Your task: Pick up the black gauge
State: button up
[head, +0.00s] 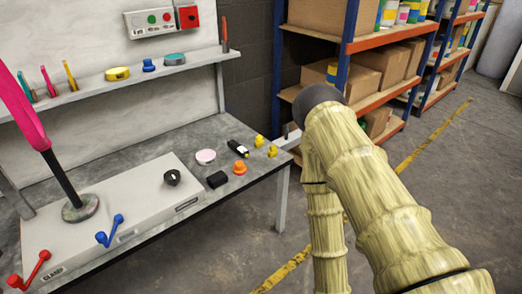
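A small round black item that looks like the black gauge (172,177) sits on top of the low pale box (130,208) on the workbench, towards its right end. A black block (217,180) lies on the bench just right of that box. A black item with a pale part (238,148) lies farther back. My arm stands to the right of the bench, bent over at a dark joint. My gripper is not in view, so its opening and anything in it are hidden.
Around the gauge are a pink disc (205,157), an orange-yellow item (239,168) and yellow pieces (266,148). Orange-blue shelving (349,45) stands behind my arm.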

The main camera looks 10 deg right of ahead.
aim_at(236, 146)
jog(key=z, duration=0.45)
jog(key=i, duration=0.6)
jog(key=u, duration=1.15)
